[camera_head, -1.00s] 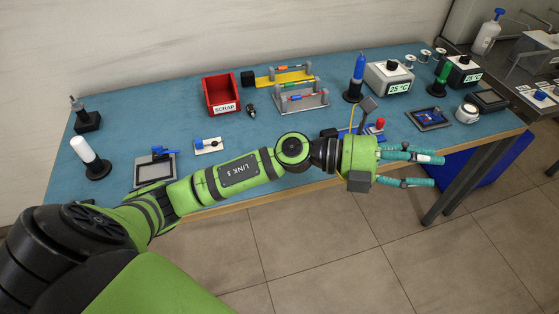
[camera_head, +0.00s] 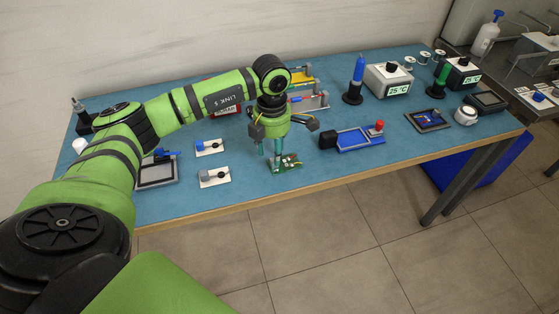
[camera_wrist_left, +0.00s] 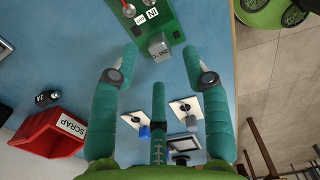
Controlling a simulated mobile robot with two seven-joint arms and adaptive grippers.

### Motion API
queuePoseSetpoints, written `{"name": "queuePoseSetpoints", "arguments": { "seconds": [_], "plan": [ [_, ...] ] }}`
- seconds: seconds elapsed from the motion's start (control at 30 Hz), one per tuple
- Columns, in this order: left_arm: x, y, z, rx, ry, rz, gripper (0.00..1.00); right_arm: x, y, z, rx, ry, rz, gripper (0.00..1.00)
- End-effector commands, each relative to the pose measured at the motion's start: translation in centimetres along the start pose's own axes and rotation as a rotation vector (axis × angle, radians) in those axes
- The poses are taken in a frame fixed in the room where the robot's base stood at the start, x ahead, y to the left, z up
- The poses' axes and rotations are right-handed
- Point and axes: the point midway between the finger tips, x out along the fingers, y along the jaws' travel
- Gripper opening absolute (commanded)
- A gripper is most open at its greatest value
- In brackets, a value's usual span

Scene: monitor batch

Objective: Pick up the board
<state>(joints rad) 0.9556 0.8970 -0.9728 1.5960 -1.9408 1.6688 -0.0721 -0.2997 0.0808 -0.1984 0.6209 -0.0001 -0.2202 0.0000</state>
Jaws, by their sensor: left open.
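The green circuit board (camera_head: 288,167) lies on the blue table near its front edge, with red and grey parts on top. It also shows at the top of the left wrist view (camera_wrist_left: 183,22), partly cut off by the frame. My left gripper (camera_head: 277,155) points down just over the board's back left part. In the left wrist view its teal fingers (camera_wrist_left: 160,52) are spread, with a grey block of the board between the two upper fingertips. Nothing is held. Whether a finger touches the board cannot be told. My right gripper is in neither view.
Two small white plates (camera_head: 214,177) with switches lie left of the board. A blue fixture (camera_head: 358,141) with a red knob stands to the right. The red scrap bin (camera_wrist_left: 48,133) is behind, mostly hidden by my arm in the head view. Table is clear right of the fixture's front.

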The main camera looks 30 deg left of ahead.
Motion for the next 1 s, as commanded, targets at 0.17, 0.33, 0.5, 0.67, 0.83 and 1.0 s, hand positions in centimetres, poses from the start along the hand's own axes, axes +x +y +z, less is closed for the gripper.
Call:
{"name": "queuePoseSetpoints", "arguments": {
  "seconds": [0.17,0.33,0.5,0.67,0.83,1.0],
  "plan": [
    [2.5,-0.1,-0.1,-0.001,0.001,-0.003,0.47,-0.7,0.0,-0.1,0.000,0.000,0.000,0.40],
    [3.2,-0.1,0.0,0.000,-0.001,-0.002,0.47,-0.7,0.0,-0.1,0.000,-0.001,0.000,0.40],
    [3.2,-0.1,0.0,0.001,-0.002,-0.002,0.35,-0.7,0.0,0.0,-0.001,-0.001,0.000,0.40],
    [3.2,-0.1,0.0,0.001,-0.002,-0.002,0.00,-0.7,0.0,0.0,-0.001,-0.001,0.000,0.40],
    [3.2,-0.1,0.0,0.001,-0.003,-0.002,0.00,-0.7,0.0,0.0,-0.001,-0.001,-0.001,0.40],
    [3.0,-0.1,0.0,0.001,-0.003,-0.002,0.00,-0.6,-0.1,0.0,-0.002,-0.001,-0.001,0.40]
  ]
}}
